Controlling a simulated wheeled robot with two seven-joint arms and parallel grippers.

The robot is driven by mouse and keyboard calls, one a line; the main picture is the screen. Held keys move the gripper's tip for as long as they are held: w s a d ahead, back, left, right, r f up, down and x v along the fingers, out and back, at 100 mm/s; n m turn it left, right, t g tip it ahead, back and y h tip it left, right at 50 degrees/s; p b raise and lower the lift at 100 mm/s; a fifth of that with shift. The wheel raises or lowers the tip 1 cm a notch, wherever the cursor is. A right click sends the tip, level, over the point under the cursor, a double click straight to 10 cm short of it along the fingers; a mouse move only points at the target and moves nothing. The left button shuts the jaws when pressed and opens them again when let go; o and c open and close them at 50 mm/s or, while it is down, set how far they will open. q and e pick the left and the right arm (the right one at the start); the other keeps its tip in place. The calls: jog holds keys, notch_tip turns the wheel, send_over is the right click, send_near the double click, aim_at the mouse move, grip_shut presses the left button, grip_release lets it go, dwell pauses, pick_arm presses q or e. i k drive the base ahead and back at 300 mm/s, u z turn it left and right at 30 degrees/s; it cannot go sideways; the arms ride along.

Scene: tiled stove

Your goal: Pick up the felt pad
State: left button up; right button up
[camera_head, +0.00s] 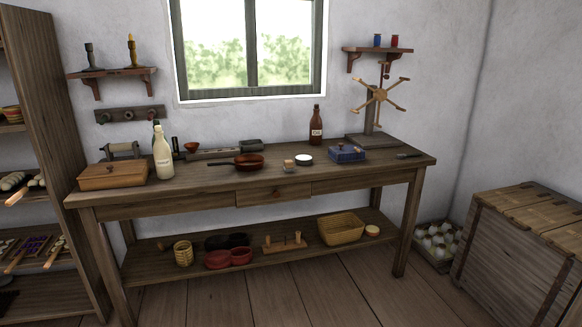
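I cannot make out the felt pad for certain. On the workbench (205,189), near the middle, lie a small tan and pale block (289,165) and a low round dish with a white top (304,160); either is too small to identify. A blue box (347,154) sits to their right and a red-brown pan (248,161) to their left. Neither of my grippers shows in the head view.
A white bottle (163,154), a wooden box (113,175) and a brown bottle (316,125) stand on the bench. A spoked winder (379,96) stands at its right end. Shelves (40,130) flank it left, a wooden chest (520,245) right. The floor in front is clear.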

aim_at(289, 165)
jog(key=z, duration=0.3)
jog(key=i, duration=2.75)
jog(key=z, duration=0.25)
